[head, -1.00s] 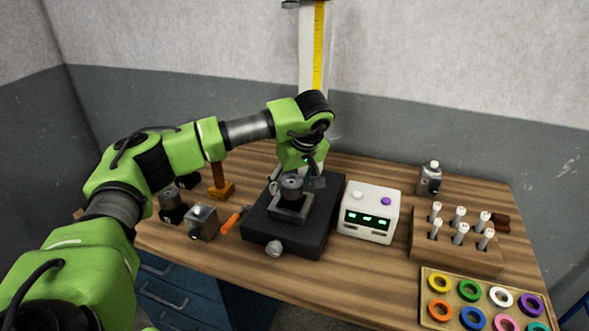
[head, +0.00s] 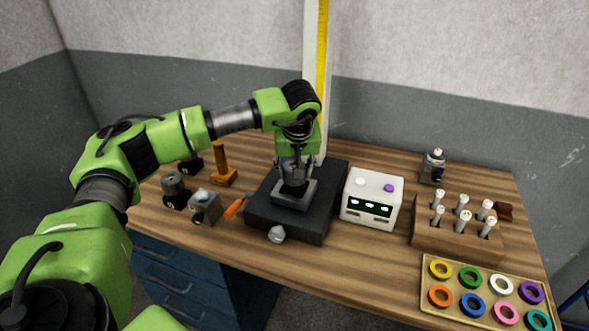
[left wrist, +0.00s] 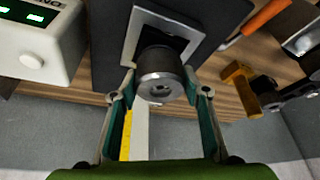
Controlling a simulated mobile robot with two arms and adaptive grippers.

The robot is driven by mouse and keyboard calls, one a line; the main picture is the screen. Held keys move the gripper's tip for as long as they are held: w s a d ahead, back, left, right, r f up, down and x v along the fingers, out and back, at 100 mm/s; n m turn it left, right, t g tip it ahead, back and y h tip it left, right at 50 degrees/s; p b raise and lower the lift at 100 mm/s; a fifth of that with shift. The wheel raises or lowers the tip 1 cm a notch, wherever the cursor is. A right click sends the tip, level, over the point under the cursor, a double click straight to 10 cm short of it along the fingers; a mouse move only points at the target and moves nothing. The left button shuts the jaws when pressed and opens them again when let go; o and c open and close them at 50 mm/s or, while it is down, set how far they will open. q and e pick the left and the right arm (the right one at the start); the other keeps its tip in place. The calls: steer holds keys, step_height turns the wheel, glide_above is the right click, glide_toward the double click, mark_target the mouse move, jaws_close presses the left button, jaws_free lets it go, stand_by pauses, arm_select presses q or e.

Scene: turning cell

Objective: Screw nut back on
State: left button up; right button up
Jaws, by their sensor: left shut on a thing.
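A round dark metal nut (left wrist: 160,75) with a small hole in its end face sits at the square grey holder (left wrist: 135,30), which is on a black block (head: 262,212). In the head view the holder (head: 294,197) shows below my left gripper (head: 295,178). The gripper points down from above and is shut on the nut, with one finger on each side of it in the left wrist view. The fingers cover much of the nut in the head view. I cannot tell how far it is threaded. My right gripper is not in view.
A white display box (head: 372,197) stands close right of the block. An orange-handled tool (head: 234,209), metal blocks (head: 205,207) and a wooden hammer-like stand (head: 222,176) are left. A wooden rack (head: 457,240) and a tray of coloured rings (head: 428,304) are at right.

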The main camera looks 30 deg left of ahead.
arm_select(q)
steer(key=m+h, duration=0.1)
steer(key=m, duration=0.1)
steer(key=m+t, duration=0.1)
steer(key=m, duration=0.2)
steer(key=shift+m+h, duration=0.3)
steer(key=shift+h, duration=0.1)
steer(key=o, duration=1.3)
steer(key=shift+c, duration=0.2)
steer(key=shift+r, duration=0.1)
steer(key=v, duration=1.1)
steer(key=shift+s+r, duration=0.2)
steer(key=shift+r, duration=0.15)
